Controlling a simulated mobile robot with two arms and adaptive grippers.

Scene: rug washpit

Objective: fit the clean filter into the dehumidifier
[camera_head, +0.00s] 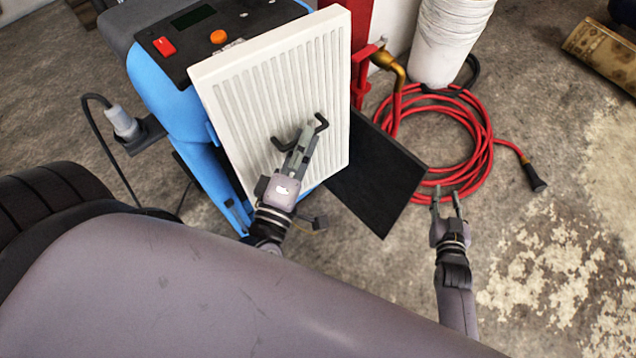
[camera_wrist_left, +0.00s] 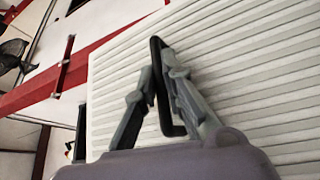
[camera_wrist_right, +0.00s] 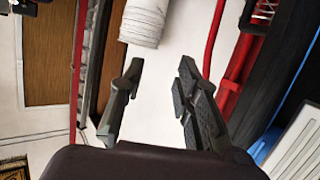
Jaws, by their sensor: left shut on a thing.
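The blue dehumidifier (camera_head: 160,100) stands at the upper left in the head view, with a dark control panel on top. A white slatted panel (camera_head: 235,85) stands at its front; it also fills much of the left wrist view (camera_wrist_left: 250,60). My left gripper (camera_head: 305,132) is shut on the black handle (camera_head: 322,122) of this panel. A flat black panel (camera_head: 385,180), possibly a filter, sticks out from behind the white panel at its lower right; the rest is hidden. My right gripper (camera_head: 447,197) is open and empty, right of the black panel.
A red hose (camera_head: 480,165) lies coiled on the floor beyond my right gripper. A pale cylinder (camera_head: 450,40) stands behind it, near a brass fitting (camera_head: 388,62). A rolled rug (camera_head: 605,50) lies at the upper right. Worn floor at the right is clear.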

